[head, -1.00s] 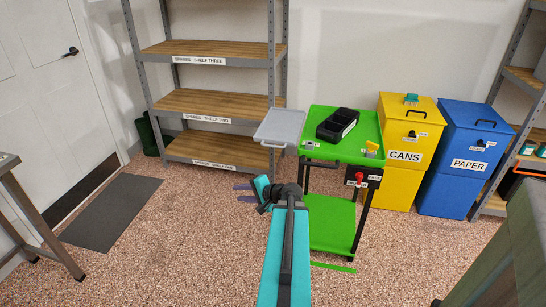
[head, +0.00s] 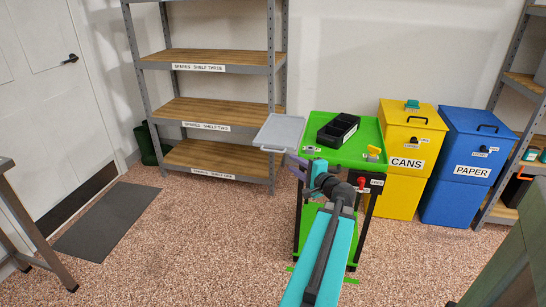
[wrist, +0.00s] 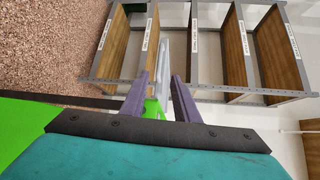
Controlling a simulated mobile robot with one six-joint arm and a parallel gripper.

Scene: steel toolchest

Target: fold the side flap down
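The side flap (head: 279,131) is a light grey panel with a handle at its front edge. It stands out roughly level from the left side of the green cart (head: 313,157). My gripper (head: 298,165) is in front of the cart's left front corner, just below and right of the flap's front edge in the head view. In the wrist view my gripper (wrist: 160,100) has its two purple fingers apart. The flap (wrist: 178,70) shows there as a pale, edge-on strip beyond and between the fingertips. I cannot tell whether they touch it.
A black bin (head: 338,129) sits on the cart top. A red knob (head: 362,184) is on the cart's front. Yellow (head: 411,175) and blue (head: 462,178) bins stand at right. A wooden-shelf rack (head: 209,115) stands behind.

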